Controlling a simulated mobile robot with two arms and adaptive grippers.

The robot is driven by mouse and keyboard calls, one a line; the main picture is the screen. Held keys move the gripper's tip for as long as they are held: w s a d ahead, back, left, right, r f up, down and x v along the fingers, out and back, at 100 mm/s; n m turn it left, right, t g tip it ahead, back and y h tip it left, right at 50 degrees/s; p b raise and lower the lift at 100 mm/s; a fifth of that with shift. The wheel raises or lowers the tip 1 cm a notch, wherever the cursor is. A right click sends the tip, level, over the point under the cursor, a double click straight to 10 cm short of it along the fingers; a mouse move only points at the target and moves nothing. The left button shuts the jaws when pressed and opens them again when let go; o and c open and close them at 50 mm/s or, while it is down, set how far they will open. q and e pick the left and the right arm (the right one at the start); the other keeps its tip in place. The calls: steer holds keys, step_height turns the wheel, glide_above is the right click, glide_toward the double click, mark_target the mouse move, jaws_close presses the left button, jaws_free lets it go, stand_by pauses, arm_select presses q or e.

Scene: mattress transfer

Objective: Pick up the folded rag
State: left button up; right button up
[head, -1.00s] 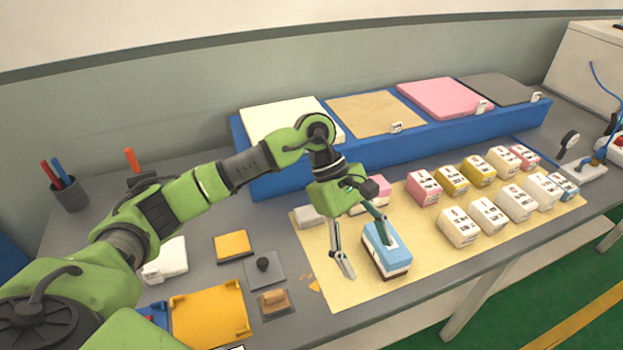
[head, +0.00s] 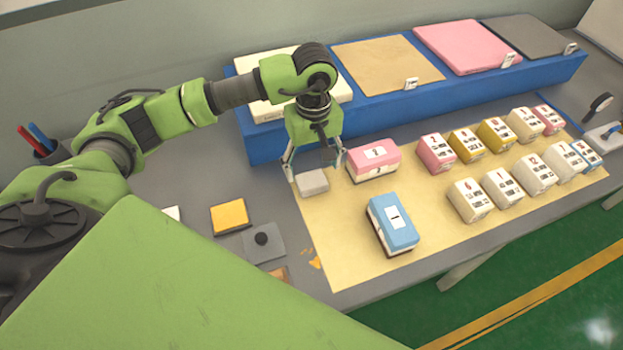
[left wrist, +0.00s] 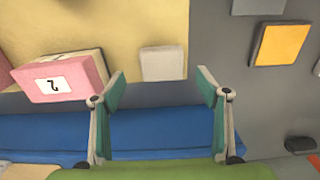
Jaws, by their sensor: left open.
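The folded rag (head: 312,182) looks like a small light grey, flat block. It lies at the back left corner of the pale yellow mat (head: 336,262). My left gripper (head: 314,168) is open and points down just behind and above the rag, with one finger toward each side. In the left wrist view the rag (left wrist: 164,63) shows whole, in line with the gap between the open fingertips (left wrist: 161,76). Nothing is between the fingers. I cannot tell the exact height of the fingertips over the rag. My right gripper is not in view.
A pink-topped block (head: 374,160) stands close to the right of the rag. A blue-topped block (head: 393,224) is nearer the front. Behind runs a blue raised stand (head: 390,116) bearing flat pads. A yellow pad (head: 229,217) lies on the grey table left of the mat.

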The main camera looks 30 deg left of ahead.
mark_target(311, 180)
arm_select(q)
steer(key=shift+f, duration=0.25)
step_height(311, 180, down, 4)
steer(key=p, duration=0.2)
steer(key=shift+s+a+f+p, duration=0.15)
steer(key=shift+p, duration=0.15)
steer(key=shift+f, duration=0.3)
steer(key=c, duration=1)
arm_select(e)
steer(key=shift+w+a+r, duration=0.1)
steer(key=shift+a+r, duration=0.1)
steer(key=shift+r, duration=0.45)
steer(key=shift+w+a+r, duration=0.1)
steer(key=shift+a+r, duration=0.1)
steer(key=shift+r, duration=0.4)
